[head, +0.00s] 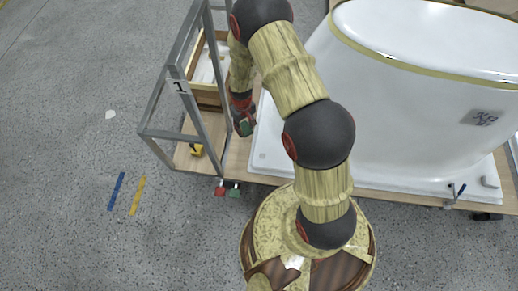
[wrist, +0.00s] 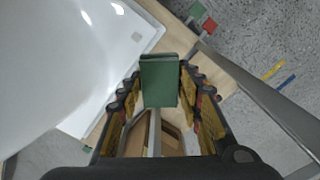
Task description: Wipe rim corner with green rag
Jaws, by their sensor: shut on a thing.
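The green rag (wrist: 158,82) looks like a folded, box-shaped block. My gripper (wrist: 160,100) is shut on it, with a finger on each side. In the head view my gripper (head: 243,122) hangs between the grey metal frame and the white bathtub shell, and only a small piece of the rag (head: 244,127) shows. The bathtub shell (head: 400,110) stands on a white base flange, with a yellowish line along its upper rim (head: 400,60). In the wrist view the shell (wrist: 60,60) is at the left, apart from the rag.
A grey metal frame (head: 172,103) marked "1" stands left of my arm, with a wooden box (head: 205,95) inside. Floor at left is open, with blue and yellow strips.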

